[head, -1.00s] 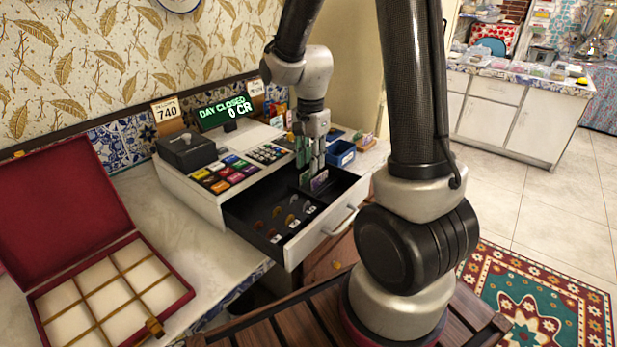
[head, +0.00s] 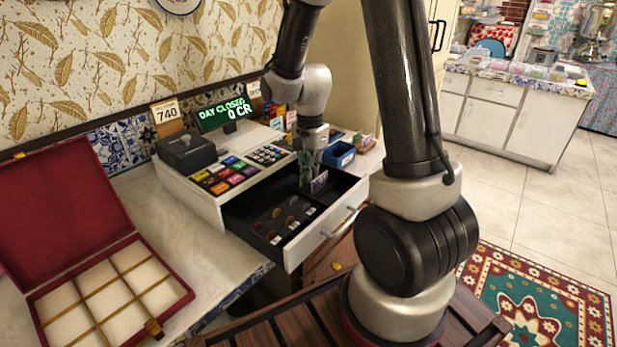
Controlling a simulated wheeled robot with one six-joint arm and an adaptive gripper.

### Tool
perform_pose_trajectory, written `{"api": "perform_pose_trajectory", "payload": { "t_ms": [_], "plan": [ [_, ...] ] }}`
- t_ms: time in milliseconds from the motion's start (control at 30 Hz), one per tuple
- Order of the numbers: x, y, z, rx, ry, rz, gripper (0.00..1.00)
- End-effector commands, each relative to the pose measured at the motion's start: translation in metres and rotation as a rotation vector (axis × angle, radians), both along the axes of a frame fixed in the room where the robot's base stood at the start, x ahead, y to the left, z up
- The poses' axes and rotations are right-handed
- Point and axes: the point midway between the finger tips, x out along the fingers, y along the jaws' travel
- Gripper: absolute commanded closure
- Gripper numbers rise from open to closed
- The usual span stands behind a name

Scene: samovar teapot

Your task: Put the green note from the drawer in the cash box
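The open black-lined drawer (head: 245,212) of the cash register holds several coins in its front part and a purple note (head: 319,182) standing at the back. My gripper (head: 306,180) points down into the back of the drawer, just left of the purple note. A dark green patch, likely the green note (head: 305,160), shows at the fingers. It is small and partly hidden, so I cannot tell whether the fingers are closed on it. The red cash box (head: 60,205) stands open at the left, its divided pale compartments empty.
The register (head: 190,190) has coloured keys and a display reading "DAY CLOSED 0 CR". A dark box (head: 186,150) sits on its left. A blue bin (head: 340,155) stands right of my gripper. Bare counter (head: 205,245) lies between the cash box and the drawer.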

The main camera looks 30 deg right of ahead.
Motion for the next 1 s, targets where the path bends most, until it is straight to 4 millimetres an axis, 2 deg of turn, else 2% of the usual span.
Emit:
{"api": "perform_pose_trajectory", "payload": {
  "t_ms": [167,400,600,1000],
  "plan": [
    [0.001,0.000,0.010,0.000,-0.003,0.000,1.00],
    [0.001,0.000,0.059,0.000,-0.006,0.000,1.00],
    [0.001,0.000,0.093,0.001,-0.004,0.000,1.00],
    [0.000,0.000,0.127,0.000,-0.001,0.000,1.00]
  ]
}}
